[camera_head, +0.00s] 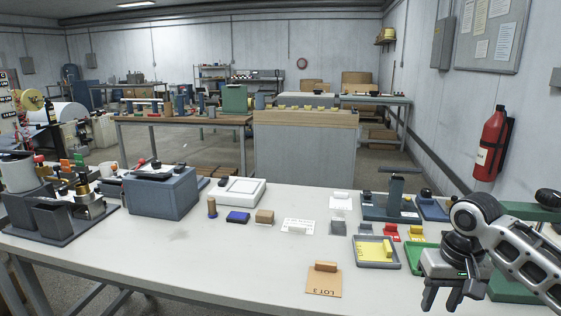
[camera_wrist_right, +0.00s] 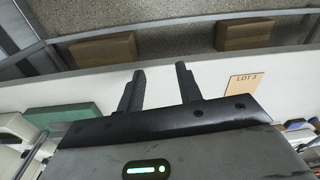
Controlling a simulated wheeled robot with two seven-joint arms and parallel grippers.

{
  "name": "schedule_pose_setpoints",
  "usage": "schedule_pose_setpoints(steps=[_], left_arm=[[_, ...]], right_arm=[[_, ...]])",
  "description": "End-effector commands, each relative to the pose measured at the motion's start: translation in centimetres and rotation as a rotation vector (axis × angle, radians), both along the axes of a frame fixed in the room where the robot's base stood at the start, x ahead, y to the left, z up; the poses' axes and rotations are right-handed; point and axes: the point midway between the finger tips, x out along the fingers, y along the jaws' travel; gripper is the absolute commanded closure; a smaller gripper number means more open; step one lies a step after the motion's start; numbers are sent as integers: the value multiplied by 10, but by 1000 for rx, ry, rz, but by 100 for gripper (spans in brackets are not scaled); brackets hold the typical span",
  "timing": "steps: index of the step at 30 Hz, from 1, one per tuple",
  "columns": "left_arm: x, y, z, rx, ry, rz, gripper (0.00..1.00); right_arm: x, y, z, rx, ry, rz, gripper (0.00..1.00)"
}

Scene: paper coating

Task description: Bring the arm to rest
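My right arm comes in from the right in the head view. Its gripper (camera_head: 441,300) hangs fingers-down at the table's front right and is empty. In the right wrist view the two dark fingers (camera_wrist_right: 160,78) stand apart with nothing between them. The fingers overlap the white table's front edge in that view, with floor beyond. My left arm and gripper are not in view.
The white table (camera_head: 200,255) carries a "LOT 3" card (camera_head: 323,284) with a wooden block, a grey tray (camera_head: 377,263) with a yellow piece, and a green tray (camera_head: 413,262) beside my gripper. Machines stand at the left. The front middle is mostly clear.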

Motion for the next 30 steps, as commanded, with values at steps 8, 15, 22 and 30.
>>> schedule_pose_setpoints(steps=[8,15,22,30], left_arm=[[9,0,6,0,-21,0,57],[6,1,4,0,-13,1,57],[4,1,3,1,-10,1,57],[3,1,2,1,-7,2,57]], right_arm=[[-2,49,-69,65,-109,114,65],[-25,111,-144,162,-283,226,65],[-88,167,-203,227,-565,277,65],[-166,168,-217,107,-804,286,65]])
